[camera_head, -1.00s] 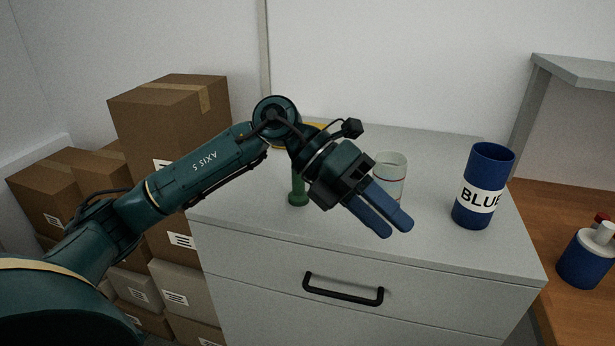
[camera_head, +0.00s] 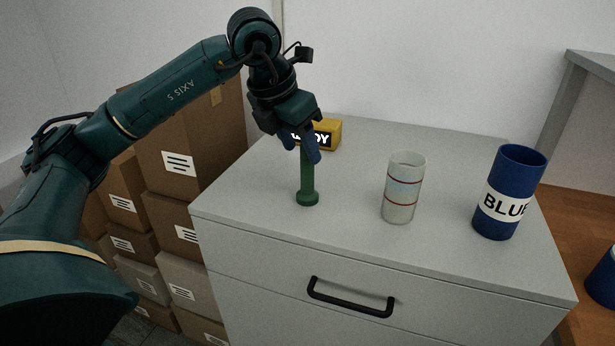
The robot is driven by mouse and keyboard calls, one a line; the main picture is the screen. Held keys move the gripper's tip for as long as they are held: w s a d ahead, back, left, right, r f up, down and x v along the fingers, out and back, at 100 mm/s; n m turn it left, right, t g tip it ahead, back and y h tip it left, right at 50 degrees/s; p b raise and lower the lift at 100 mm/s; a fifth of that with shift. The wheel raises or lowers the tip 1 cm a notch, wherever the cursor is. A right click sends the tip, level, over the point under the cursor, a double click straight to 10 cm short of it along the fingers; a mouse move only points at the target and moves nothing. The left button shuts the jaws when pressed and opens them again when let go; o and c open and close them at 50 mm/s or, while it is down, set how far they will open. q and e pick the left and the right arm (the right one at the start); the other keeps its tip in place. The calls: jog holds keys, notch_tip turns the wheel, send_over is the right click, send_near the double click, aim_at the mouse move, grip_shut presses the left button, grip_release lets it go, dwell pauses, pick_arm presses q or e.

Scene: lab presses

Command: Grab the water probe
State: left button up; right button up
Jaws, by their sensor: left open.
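A slim green upright piece with a round foot (camera_head: 307,186), which may be the water probe, stands on the grey cabinet top. My left gripper (camera_head: 301,151) is over it, its blue fingers pointing down and open. The upper end of the green piece shows between or just behind the fingers; I cannot tell whether they touch it. A pale clear cup with red lines (camera_head: 402,190) stands to the right. A blue cup labelled BLUE (camera_head: 508,192) stands farther right. My right gripper is not in view.
A yellow box with a black label (camera_head: 327,134) sits behind the gripper, its lettering partly hidden. The cabinet (camera_head: 440,255) has a black drawer handle (camera_head: 350,297). Stacked cardboard boxes (camera_head: 172,170) stand on the left. The cabinet top between the cups is clear.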

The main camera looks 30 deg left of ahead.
aim_at(307, 172)
pick_arm(q)
jog(key=x, duration=0.5)
jog(key=shift+w+d+f+p, duration=0.1)
jog(key=shift+w+f+p, duration=0.1)
jog(key=shift+w+p, duration=0.2)
grip_shut()
